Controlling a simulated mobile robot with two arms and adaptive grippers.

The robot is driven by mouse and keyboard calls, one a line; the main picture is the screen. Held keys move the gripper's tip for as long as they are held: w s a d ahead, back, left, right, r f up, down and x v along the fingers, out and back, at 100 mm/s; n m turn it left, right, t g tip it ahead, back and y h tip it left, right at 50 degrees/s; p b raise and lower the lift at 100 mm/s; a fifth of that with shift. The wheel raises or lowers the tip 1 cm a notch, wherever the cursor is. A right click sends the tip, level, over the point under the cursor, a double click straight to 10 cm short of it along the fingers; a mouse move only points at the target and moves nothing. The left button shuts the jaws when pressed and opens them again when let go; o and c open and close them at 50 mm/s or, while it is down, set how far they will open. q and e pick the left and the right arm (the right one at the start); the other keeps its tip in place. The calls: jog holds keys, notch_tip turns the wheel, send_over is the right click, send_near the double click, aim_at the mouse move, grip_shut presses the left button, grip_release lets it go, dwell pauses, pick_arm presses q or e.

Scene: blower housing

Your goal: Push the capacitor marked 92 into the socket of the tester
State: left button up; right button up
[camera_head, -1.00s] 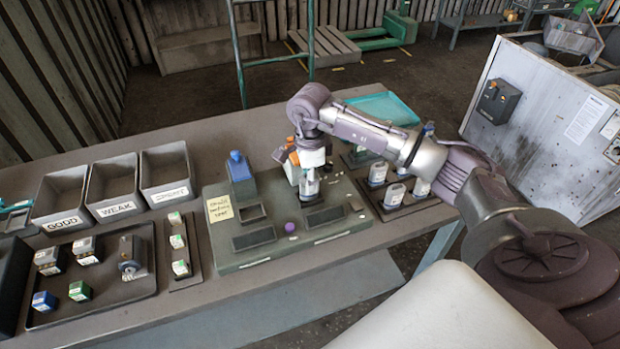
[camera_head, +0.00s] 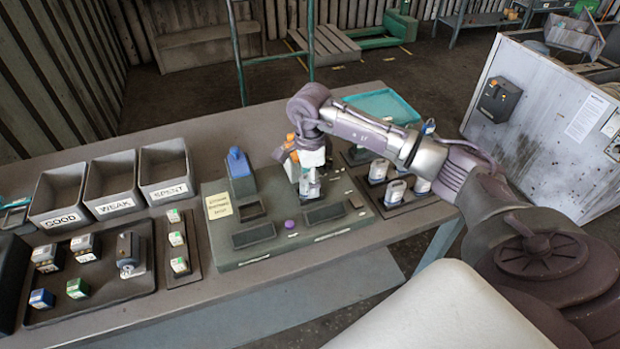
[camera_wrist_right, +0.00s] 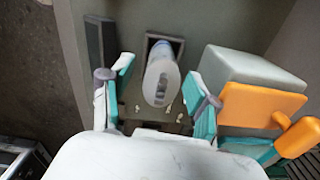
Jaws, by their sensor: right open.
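A pale cylindrical capacitor (camera_wrist_right: 160,78) stands at a dark rectangular socket (camera_wrist_right: 178,43) of the tester, seen from above in the right wrist view. I cannot read its marking or tell how deep it sits. My right gripper (camera_wrist_right: 160,98) is open, with teal fingers on either side of the capacitor and gaps visible. In the head view the right gripper (camera_head: 309,190) is over the far middle of the grey-green tester (camera_head: 285,250), and it mostly hides the capacitor. My left gripper is not in view.
An orange lever (camera_wrist_right: 262,106) on a grey block is close beside the right fingers. A blue block (camera_head: 238,164) stands on the tester. Bins marked GOOD (camera_head: 60,218), WEAK (camera_head: 115,206) and SPENT (camera_head: 168,190) stand left. More capacitors (camera_head: 394,192) stand to the right.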

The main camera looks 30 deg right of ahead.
notch_tip(320, 180, up, 12)
dwell(0.5)
dwell(0.3)
